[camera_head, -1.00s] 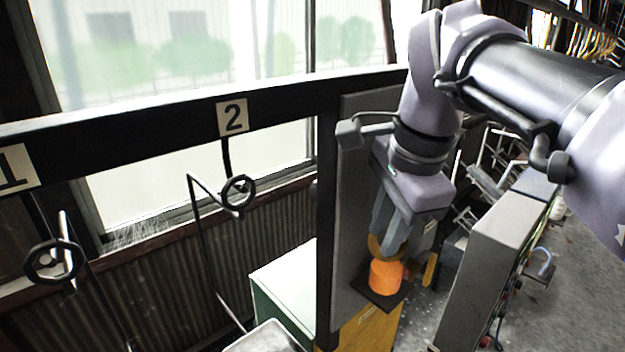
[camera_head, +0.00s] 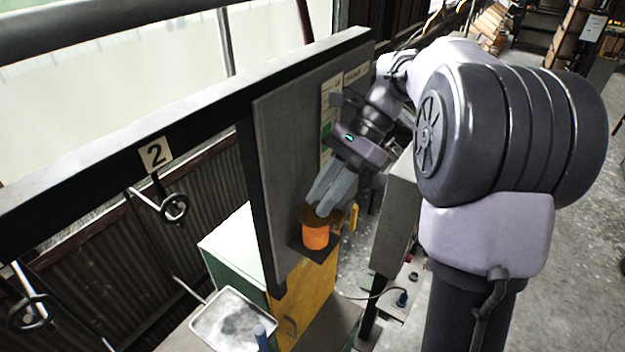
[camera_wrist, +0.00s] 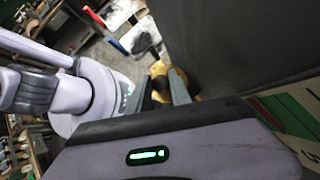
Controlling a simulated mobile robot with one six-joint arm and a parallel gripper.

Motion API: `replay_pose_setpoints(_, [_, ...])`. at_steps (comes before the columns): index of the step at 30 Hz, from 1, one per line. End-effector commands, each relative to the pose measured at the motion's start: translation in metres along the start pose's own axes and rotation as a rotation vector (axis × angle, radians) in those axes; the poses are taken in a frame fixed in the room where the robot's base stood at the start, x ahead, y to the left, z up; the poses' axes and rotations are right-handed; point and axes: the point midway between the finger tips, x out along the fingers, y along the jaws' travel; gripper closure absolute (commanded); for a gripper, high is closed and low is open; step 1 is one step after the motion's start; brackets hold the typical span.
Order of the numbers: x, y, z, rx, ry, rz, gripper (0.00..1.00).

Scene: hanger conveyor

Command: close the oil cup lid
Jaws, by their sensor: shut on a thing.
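The oil cup (camera_head: 315,236) is an orange cylinder on a small black shelf (camera_head: 297,247) fixed to a grey panel. Its brass-coloured lid (camera_head: 311,215) is at the cup's top, partly hidden by my fingers. My gripper (camera_head: 320,208) comes down from the upper right, tilted, with its grey fingers shut on the lid. In the wrist view the fingers (camera_wrist: 168,82) point away from the camera, with yellow-brass parts (camera_wrist: 205,92) around their tips. I cannot tell how far the lid is tilted or whether it lies flat on the cup.
The grey panel (camera_head: 283,150) stands directly behind the cup. A yellow cabinet (camera_head: 305,295) is below the shelf and a metal tray (camera_head: 235,318) is at the lower left. A grey box (camera_head: 395,215) stands close on the right. Hooks (camera_head: 173,207) hang from the numbered rail at left.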

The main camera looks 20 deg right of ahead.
Motion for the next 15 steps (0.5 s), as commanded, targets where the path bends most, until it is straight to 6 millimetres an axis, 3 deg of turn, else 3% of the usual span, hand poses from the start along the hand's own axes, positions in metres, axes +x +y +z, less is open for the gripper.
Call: replay_pose_setpoints(15, [0.0028, -0.0043, -0.0122, 0.041, -0.151, 0.079, 1.0])
